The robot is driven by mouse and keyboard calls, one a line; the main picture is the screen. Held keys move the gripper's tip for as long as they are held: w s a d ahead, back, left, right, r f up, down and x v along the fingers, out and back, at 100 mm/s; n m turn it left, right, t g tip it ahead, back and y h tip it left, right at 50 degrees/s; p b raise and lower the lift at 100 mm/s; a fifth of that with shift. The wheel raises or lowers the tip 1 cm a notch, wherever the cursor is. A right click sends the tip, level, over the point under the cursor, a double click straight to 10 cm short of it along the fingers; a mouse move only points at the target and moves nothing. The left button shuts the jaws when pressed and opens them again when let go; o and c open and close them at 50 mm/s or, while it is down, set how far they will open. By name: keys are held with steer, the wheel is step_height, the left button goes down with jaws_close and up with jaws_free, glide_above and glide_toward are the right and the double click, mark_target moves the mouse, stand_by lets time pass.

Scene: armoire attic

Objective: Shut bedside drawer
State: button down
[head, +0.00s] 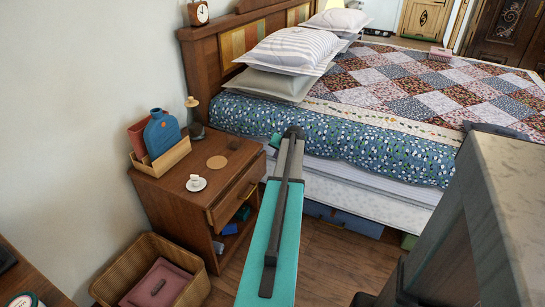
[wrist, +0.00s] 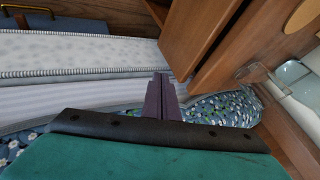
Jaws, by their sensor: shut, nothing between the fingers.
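The wooden bedside cabinet (head: 165,190) stands between the wall and the bed in the head view. Its top drawer (head: 238,196) sticks out a little from the cabinet body, with a dark handle on its front. In the wrist view the drawer's wooden front (wrist: 197,38) shows at the upper middle. My gripper (head: 292,132) is at the bed's side, to the right of the drawer. In the wrist view my gripper (wrist: 160,78) has its fingers together and empty, close to the drawer front's lower end. I cannot tell whether they touch it.
A white cup and saucer (head: 196,183), a round coaster (head: 217,162) and a tan box (head: 162,158) with a blue bottle are on the cabinet. A wicker basket (head: 127,264) stands on the floor beside it. The bed's mattress (head: 370,193) limits room on the right.

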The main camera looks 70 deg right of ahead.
steer(key=v, duration=0.7)
steer(key=shift+a, duration=0.2)
steer(key=shift+r, duration=0.15)
